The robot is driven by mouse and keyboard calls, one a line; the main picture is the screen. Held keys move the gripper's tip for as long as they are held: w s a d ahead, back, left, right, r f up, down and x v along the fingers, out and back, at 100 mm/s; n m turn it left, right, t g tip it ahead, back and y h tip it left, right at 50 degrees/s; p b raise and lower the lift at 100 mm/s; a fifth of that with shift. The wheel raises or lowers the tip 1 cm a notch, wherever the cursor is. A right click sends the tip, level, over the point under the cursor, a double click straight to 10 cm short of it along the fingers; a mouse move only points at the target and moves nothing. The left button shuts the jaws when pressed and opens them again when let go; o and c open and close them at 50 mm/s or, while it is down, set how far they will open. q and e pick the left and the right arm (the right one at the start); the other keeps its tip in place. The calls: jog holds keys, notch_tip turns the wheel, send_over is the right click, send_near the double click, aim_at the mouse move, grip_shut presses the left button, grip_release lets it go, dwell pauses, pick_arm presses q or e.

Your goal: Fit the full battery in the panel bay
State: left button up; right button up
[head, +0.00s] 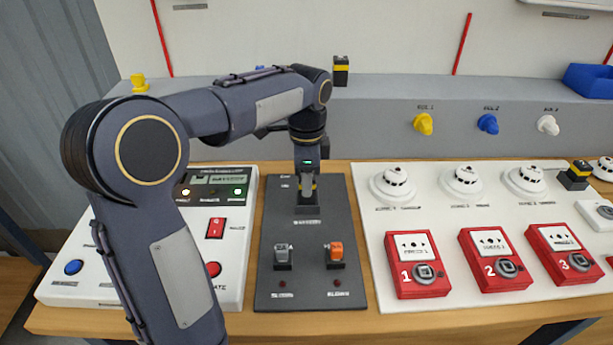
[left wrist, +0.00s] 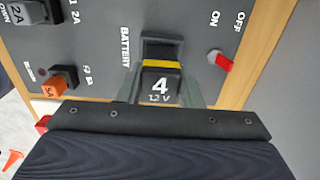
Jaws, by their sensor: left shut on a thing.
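A black battery (left wrist: 161,88) marked "4" and "12 V", with a yellow band, sits between the fingers of my left gripper (left wrist: 163,92) in the left wrist view. The gripper is shut on it. The dark bay (left wrist: 160,49) beside the word BATTERY lies right at the battery's banded end; I cannot tell how deep the battery sits. In the head view my left gripper (head: 307,187) points down over the bay (head: 308,211) at the back of the dark panel (head: 310,232), and the battery is hard to make out. My right gripper is not in view.
A grey fuse (head: 283,253) and an orange fuse (head: 335,252) stand on the panel's front. A red switch (left wrist: 219,60) is beside the bay. Other black-and-yellow blocks stand on the back ledge (head: 341,71) and the right-hand board (head: 575,177). Red call points (head: 416,264) are to the right.

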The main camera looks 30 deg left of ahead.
pick_arm(q)
jog(key=shift+f+b, duration=0.6)
jog(key=shift+f, duration=0.55)
dwell(0.4)
jog(key=o, duration=1.3)
jog(key=shift+c, duration=0.2)
jog(key=shift+o, duration=0.3)
jog(key=shift+o, duration=1.3)
jog(key=shift+r, duration=0.1)
jog(key=shift+r+p, duration=3.5)
jog(key=shift+p, duration=0.05)
